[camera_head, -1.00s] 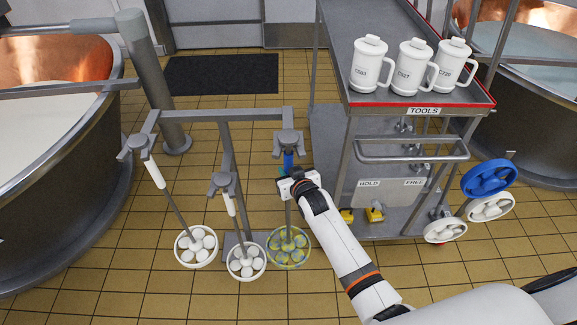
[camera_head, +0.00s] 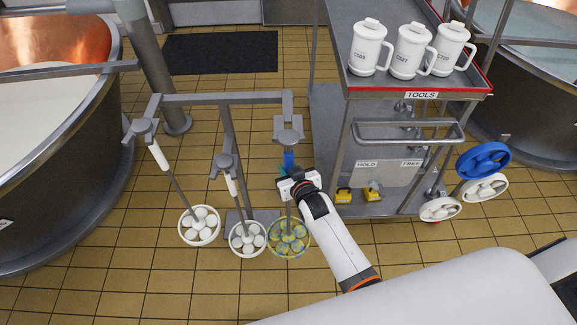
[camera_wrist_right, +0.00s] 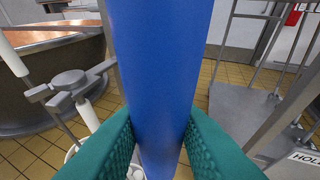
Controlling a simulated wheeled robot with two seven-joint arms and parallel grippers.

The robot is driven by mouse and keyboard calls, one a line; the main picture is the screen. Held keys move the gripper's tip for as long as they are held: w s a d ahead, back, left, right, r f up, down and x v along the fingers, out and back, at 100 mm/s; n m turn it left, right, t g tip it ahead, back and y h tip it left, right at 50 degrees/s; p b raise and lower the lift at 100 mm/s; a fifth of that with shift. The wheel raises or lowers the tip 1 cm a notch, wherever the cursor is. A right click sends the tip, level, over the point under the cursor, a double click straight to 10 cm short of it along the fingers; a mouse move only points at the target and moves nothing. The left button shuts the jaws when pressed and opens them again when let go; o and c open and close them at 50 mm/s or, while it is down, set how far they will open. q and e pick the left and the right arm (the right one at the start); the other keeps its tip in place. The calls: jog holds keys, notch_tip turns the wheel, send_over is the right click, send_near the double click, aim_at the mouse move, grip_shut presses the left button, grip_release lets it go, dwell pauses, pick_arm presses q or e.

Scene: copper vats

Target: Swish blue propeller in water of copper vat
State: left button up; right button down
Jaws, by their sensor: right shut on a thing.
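A tool with a blue handle (camera_head: 289,161) hangs upright on the grey rack (camera_head: 215,100). Its round head (camera_head: 288,238) looks yellow-green and sits low, above the floor. My right gripper (camera_head: 291,184) is at the blue handle. In the right wrist view, its two green fingers (camera_wrist_right: 158,140) are shut on the blue handle (camera_wrist_right: 160,75), one on each side. The copper vat (camera_head: 75,175) at the left has a steel outer wall, a copper inside and pale liquid. It also shows in the right wrist view (camera_wrist_right: 55,85). My left gripper is not in view.
Two white-handled tools (camera_head: 160,156) (camera_head: 230,183) hang on the same rack to the left. A cart (camera_head: 380,190) with white jugs (camera_head: 411,50) stands close on the right, with blue (camera_head: 483,160) and white discs on its side. Another vat (camera_head: 535,110) is behind it.

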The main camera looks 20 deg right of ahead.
jog(key=shift+w+r, duration=0.1)
jog(key=shift+r, duration=0.05)
jog(key=s+a+p, duration=0.2)
jog(key=s+p, duration=0.2)
jog(key=s, duration=0.4)
jog(key=shift+s+a+r+p, duration=0.25)
jog(key=shift+s+r+p, duration=0.1)
jog(key=shift+r+p, duration=0.1)
